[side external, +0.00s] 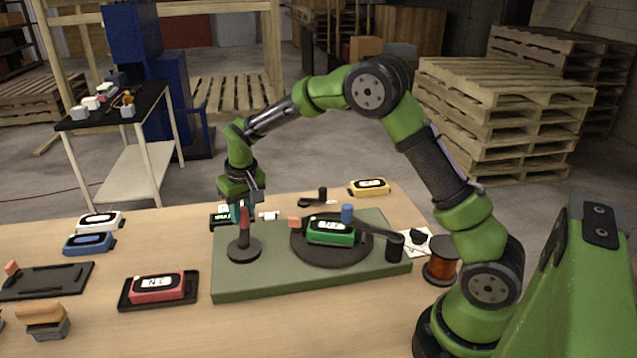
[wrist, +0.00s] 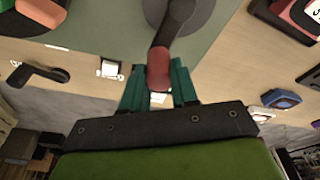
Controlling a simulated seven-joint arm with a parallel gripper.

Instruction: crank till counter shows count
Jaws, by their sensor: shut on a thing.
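A crank with a red knob (side external: 244,217) stands on a dark round base (side external: 243,250) at the left of the green board (side external: 290,285). My gripper (side external: 243,208) is above this base, shut on the red knob. In the wrist view, the red knob (wrist: 158,72) sits between my two green fingers (wrist: 158,84), at the end of the dark crank arm (wrist: 175,22). A small white block, perhaps the counter, stands behind the crank (side external: 268,216) and shows in the wrist view (wrist: 110,68); no number is readable. A green detector (side external: 330,232) lies on a dark turntable (side external: 316,255).
A red detector (side external: 157,288) lies in a black tray at the front left. Blue (side external: 88,243), white (side external: 100,222) and yellow (side external: 369,187) detectors lie around the board. A blue post (side external: 347,214) and dark arm (side external: 380,232) stand by the turntable. A copper spool (side external: 441,268) is at right.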

